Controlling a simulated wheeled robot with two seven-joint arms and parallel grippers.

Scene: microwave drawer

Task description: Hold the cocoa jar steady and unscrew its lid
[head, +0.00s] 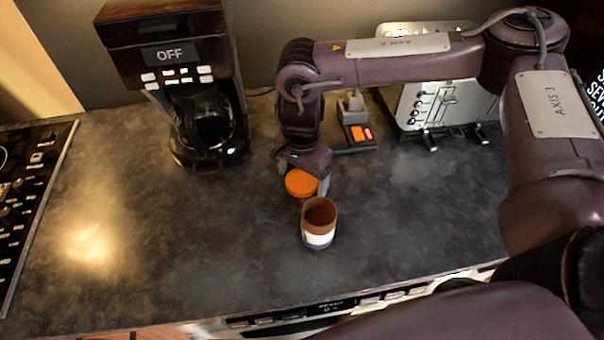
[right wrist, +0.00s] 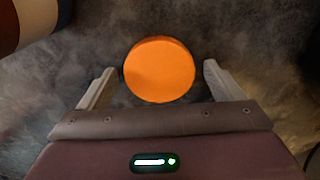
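The cocoa jar (head: 319,225) stands upright and open on the dark counter, brown with a white and blue band. Its edge shows at the top left of the right wrist view (right wrist: 35,22). The round orange lid (head: 301,183) is off the jar, just behind it, and appears to lie on the counter. My right gripper (head: 308,182) is above the lid, pointing down. In the right wrist view its open fingers (right wrist: 160,75) stand either side of the lid (right wrist: 159,69), with a gap on both sides. My left gripper is not in view.
A coffee maker (head: 172,80) stands at the back left, and a silver toaster (head: 425,100) at the back right. A small device with a red-lit pad (head: 360,135) is behind my right gripper. A cooktop (head: 30,190) borders the left. The counter (head: 170,240) left of the jar is clear.

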